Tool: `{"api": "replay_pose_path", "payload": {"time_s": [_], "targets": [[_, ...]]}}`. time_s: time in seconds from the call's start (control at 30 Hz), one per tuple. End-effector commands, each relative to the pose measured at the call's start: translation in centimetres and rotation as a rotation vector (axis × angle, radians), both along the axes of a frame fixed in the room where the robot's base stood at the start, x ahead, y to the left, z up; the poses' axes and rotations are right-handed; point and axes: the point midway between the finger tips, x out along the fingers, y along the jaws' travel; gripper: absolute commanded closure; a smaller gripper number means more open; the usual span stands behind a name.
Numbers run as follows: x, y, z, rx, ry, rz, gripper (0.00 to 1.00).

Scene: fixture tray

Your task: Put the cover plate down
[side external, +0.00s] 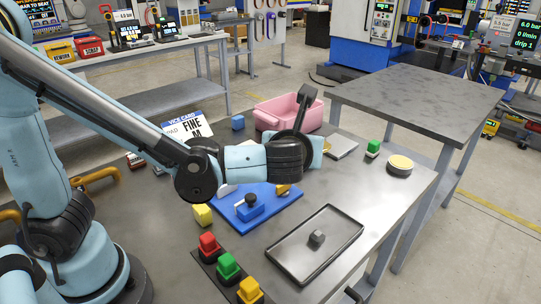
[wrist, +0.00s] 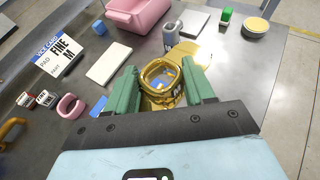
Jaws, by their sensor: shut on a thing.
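My gripper (wrist: 162,82) has its two green fingers on either side of a gold, ring-like part in the wrist view. I take this gold part as belonging to the cover plate (wrist: 172,98); a flat gold area shows just beyond it. Blue shows through the ring's opening. In the side view my wrist hides the fingertips and most of the held part. A small gold piece (side external: 283,190) shows low over the blue fixture (side external: 270,214), which carries a black knob. I cannot tell whether the plate touches the fixture.
A black tray (side external: 283,268) with a grey block lies in front. Red, green and yellow buttons (side external: 228,266) stand at the front edge. A yellow cube (side external: 202,214) is left of the fixture. A pink bin (side external: 276,112), grey mug (wrist: 172,37) and white slab (wrist: 108,63) lie beyond.

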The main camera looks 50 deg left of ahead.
Motion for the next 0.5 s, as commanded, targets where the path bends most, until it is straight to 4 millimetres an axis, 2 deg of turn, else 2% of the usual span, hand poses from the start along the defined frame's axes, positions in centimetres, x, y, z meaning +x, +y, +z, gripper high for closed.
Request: {"api": "replay_pose_path", "payload": {"time_s": [0.03, 0.2, 0.5], "targets": [[-0.3, 1.1, 0.6, 0.0, -0.002, -0.009, 0.9], [-1.1, 3.9, 1.9, 0.002, -0.009, -0.061, 0.9], [-2.6, 6.9, 2.9, 0.01, -0.027, -0.127, 0.9]]}}
